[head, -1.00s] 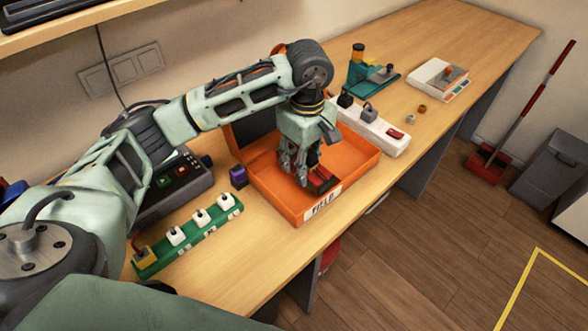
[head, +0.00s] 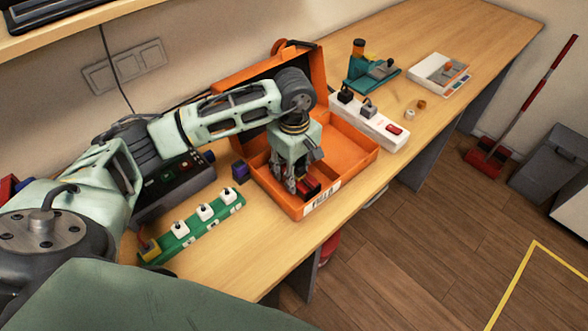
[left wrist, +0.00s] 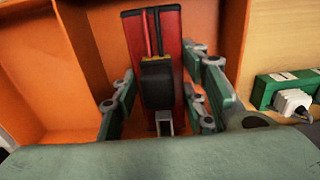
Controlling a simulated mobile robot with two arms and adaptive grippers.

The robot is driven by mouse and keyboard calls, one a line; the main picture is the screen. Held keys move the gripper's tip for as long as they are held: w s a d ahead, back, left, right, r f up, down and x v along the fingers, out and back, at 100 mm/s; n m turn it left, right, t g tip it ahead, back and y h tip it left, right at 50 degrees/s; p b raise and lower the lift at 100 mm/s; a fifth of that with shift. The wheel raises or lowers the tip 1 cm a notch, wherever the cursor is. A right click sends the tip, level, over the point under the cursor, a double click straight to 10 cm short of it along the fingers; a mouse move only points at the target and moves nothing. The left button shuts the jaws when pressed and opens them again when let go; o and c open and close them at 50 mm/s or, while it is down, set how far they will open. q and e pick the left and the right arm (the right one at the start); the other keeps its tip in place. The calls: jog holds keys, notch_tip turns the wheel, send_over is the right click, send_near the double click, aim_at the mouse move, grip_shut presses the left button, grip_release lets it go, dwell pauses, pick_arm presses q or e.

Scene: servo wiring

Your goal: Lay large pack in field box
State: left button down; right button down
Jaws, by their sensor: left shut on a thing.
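The large pack, red with black ends and a dark connector on it, shows in the left wrist view (left wrist: 181,60) and partly in the head view (head: 312,186). My left gripper (head: 290,188) is shut on it, with fingers along both sides in the left wrist view (left wrist: 160,100). The pack is down inside the front compartment of the open orange field box (head: 361,158); whether it touches the floor I cannot tell. The box has a white front label and a raised lid behind my arm. My right gripper is out of view.
A green strip (head: 192,228) with white plugs lies left of the box, with a small purple block (head: 240,172) between. A white power strip (head: 385,130) stands close at the box's right. A teal tool (head: 368,72) and a white tray (head: 438,76) are farther back.

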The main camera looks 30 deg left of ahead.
pick_arm(q)
jog(key=c, duration=1)
grip_release()
jog(key=shift+c, duration=0.2)
jog(key=shift+r, duration=0.1)
notch_tip(320, 180, up, 11)
jog(key=b, duration=0.3)
jog(key=shift+r, duration=0.55)
